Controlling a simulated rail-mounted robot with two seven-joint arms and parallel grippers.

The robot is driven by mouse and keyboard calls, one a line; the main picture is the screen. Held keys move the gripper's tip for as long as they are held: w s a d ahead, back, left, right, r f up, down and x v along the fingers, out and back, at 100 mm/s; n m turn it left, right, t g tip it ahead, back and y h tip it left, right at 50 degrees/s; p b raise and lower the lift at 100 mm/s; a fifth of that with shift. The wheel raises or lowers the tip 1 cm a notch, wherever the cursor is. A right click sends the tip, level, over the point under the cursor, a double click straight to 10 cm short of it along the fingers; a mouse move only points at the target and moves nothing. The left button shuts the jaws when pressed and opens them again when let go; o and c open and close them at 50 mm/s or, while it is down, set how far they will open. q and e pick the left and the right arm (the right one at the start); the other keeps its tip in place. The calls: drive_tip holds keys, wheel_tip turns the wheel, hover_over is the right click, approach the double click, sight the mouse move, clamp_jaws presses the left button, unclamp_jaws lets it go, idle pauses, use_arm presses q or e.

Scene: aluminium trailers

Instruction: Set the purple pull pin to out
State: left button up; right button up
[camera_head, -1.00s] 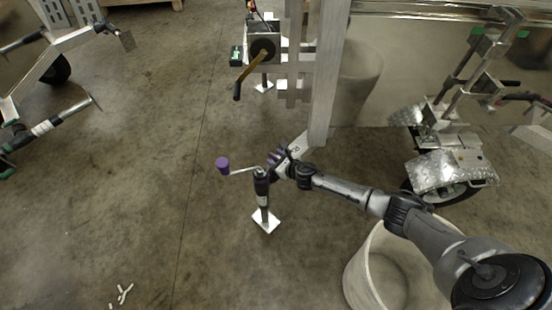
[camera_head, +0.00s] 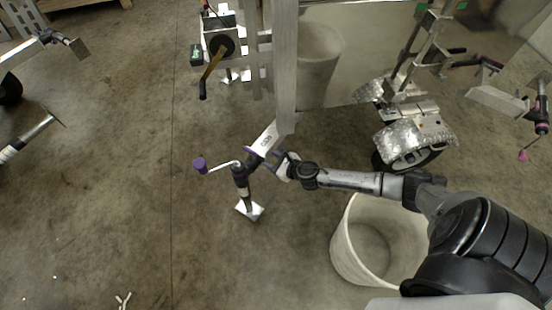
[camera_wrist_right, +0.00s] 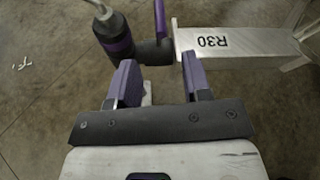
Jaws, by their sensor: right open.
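The purple pull pin (camera_wrist_right: 160,18) shows in the right wrist view as a thin purple bar, cut off by the top edge, beside the jack's pivot. In the head view a small purple piece (camera_head: 248,150) shows at the same joint. The jack (camera_head: 243,185) has a crank with a purple knob (camera_head: 200,166) and a white foot plate, and stands at the end of the beam marked R30 (camera_wrist_right: 245,42). My right gripper (camera_head: 275,160) is open and empty. Its purple fingers (camera_wrist_right: 158,78) point at the joint, with the pin ahead of them.
A white bin (camera_head: 345,240) stands below my right arm. A metal post (camera_head: 286,70) rises behind the joint. A trailer wheel with a fender (camera_head: 415,145) is at right. Another crank (camera_head: 212,70) is farther back. The floor left of the jack is mostly clear.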

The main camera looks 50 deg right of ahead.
use_arm(q)
drive_tip(key=shift+d+r, duration=0.2)
drive_tip(key=shift+r, duration=0.1)
use_arm(e)
drive_tip(key=shift+v, duration=0.8)
use_arm(q)
drive_tip(key=shift+a, duration=0.15)
